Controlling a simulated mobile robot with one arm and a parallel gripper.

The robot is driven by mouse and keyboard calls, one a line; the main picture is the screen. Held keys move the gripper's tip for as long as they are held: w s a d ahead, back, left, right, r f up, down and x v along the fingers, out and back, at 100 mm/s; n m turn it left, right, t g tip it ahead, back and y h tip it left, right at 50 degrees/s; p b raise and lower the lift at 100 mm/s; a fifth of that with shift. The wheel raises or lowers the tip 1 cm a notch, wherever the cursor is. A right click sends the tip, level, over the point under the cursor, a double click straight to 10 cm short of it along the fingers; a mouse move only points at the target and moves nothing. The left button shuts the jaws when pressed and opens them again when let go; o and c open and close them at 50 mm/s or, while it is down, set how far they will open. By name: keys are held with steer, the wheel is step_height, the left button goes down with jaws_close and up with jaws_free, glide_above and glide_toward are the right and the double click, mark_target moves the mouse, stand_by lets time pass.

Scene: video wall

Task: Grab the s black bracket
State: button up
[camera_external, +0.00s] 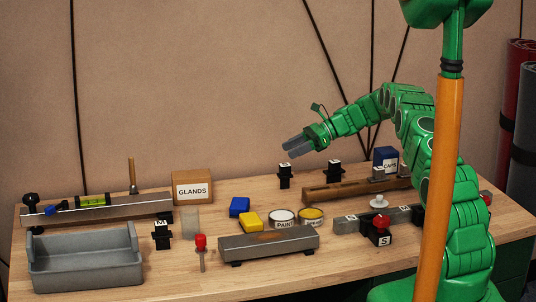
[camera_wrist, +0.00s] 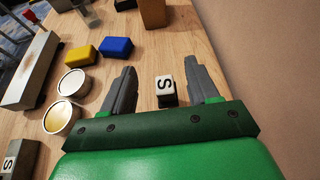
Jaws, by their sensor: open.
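The black bracket with a white S label (camera_wrist: 166,99) shows in the wrist view, between the two fingers in the picture. In the outside view, a small upright black bracket (camera_external: 285,183) stands on the table just below my gripper (camera_external: 294,144); its letter is too small to read. My gripper, also in the wrist view (camera_wrist: 160,68), is open and empty, with its grey fingers apart. It is above the table and not touching the bracket.
Another black bracket (camera_external: 334,174) stands to the right, and one marked M (camera_external: 161,236) at the left. Paint cans (camera_external: 282,218), a yellow block (camera_external: 251,222), a blue block (camera_external: 239,206) and a brown bar (camera_external: 350,191) are nearby. A GLANDS box (camera_external: 192,188) stands at the back.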

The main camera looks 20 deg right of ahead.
mark_target(280, 169)
step_height(280, 169, down, 5)
steer(key=shift+a+f, duration=0.1)
steer(key=shift+x, duration=2.4)
steer(key=shift+c, duration=0.4)
steer(key=c, duration=1)
jaws_close()
